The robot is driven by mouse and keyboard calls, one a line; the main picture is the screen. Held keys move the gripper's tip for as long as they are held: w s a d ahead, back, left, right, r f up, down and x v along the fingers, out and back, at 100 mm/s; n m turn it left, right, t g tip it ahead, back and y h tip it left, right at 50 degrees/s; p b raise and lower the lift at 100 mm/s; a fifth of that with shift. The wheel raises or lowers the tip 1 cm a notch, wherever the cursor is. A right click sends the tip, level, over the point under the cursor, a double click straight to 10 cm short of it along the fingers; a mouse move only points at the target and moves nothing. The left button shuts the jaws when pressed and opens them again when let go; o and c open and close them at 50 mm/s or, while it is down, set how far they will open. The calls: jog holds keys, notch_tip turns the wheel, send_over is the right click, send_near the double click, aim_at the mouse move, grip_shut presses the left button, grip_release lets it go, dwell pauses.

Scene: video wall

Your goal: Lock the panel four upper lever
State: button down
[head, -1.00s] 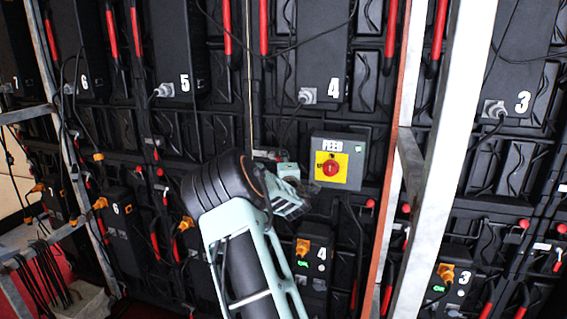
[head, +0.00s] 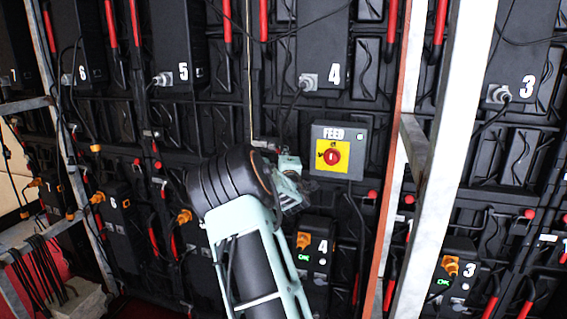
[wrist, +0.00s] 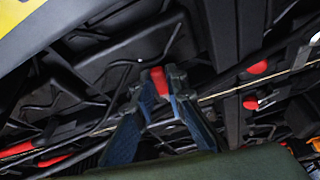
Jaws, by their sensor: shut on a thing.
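My gripper (wrist: 160,88) is shut on a short red lever end (wrist: 158,81) in the wrist view. The fingers meet around it, and the dark wall is close behind. In the head view my gripper (head: 297,197) is at the wall, just below and left of the grey FEED box (head: 348,168). My own wrist hides the held lever there. The upper unit marked 4 (head: 322,50) is above the FEED box. I cannot tell from these frames whether the lever is locked.
The FEED box has a red knob (head: 331,157) on a yellow plate. A lower unit marked 4 (head: 314,262) is below my gripper. A white metal post (head: 445,140) stands to the right. Cables hang across the wall.

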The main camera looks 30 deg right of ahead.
jog(key=w+a+f+m+g+h+b, duration=0.1)
jog(key=m+h+b, duration=0.3)
jog(key=m+b, duration=0.6)
jog(key=w+a+f+m+h+b, duration=0.2)
jog(key=w+f+m+h+b, duration=0.1)
jog(key=m+b, duration=0.7)
jog(key=shift+a+f+m+g+h, duration=0.3)
jog(key=shift+a+f+g+h, duration=0.1)
jog(key=shift+h, duration=0.3)
jog(key=shift+w, duration=0.1)
jog(key=c, duration=1.9)
grip_release()
jog(key=shift+c, duration=0.2)
jog(key=v, duration=1.2)
jog(key=shift+w, duration=0.1)
